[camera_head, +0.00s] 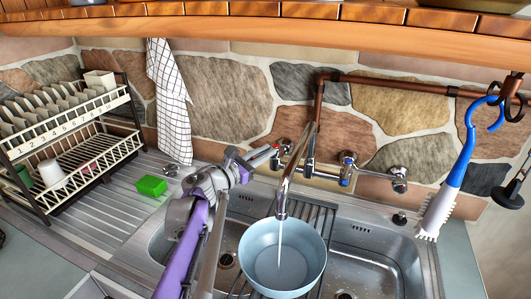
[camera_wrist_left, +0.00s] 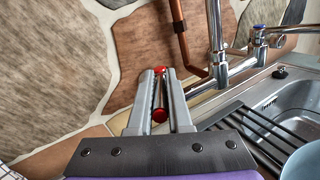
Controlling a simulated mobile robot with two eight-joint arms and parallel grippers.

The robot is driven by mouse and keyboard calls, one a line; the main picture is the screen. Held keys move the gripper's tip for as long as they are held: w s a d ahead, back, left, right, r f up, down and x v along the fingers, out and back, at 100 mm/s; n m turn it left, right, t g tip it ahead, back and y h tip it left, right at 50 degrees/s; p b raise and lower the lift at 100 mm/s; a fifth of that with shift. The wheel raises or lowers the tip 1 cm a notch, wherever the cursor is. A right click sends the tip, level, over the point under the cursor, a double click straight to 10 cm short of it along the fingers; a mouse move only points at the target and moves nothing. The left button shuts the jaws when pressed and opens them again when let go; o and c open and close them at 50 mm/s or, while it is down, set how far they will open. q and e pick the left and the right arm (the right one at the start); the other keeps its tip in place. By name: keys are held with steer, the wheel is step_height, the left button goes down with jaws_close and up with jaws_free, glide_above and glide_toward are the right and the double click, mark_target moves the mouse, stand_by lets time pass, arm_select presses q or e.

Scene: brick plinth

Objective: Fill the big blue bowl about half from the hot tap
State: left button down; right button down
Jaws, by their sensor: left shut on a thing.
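The big blue bowl (camera_head: 312,258) stands upright on a dark slatted rack over the sink, under the tap spout (camera_head: 285,190). A thin stream of water (camera_head: 280,240) runs from the spout into the bowl. The water level inside is hard to make out. My left gripper (camera_head: 262,158) reaches to the wall taps and is shut on the red-marked hot tap handle (camera_wrist_left: 160,115), which sits between its fingers in the wrist view. A blue-marked tap (camera_head: 347,158) is to the right of the spout. The bowl's edge also shows in the wrist view (camera_wrist_left: 305,164). My right gripper is out of view.
Sink basins (camera_head: 365,265) lie either side of the rack (camera_head: 318,217). A dish rack (camera_head: 70,150) and a green sponge (camera_head: 151,186) are at left. A checked towel (camera_head: 172,110) hangs on the wall; a blue-handled brush (camera_head: 450,180) hangs at right. A wooden shelf (camera_head: 300,30) crosses above.

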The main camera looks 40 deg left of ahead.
arm_select(q)
steer(key=c, duration=0.8)
jaws_free()
steer(key=shift+f, duration=0.1)
steer(key=shift+c, duration=0.2)
steer(key=shift+s, duration=0.15)
steer(key=s, duration=1)
steer(key=shift+s+a, duration=0.3)
steer(key=shift+a, duration=0.15)
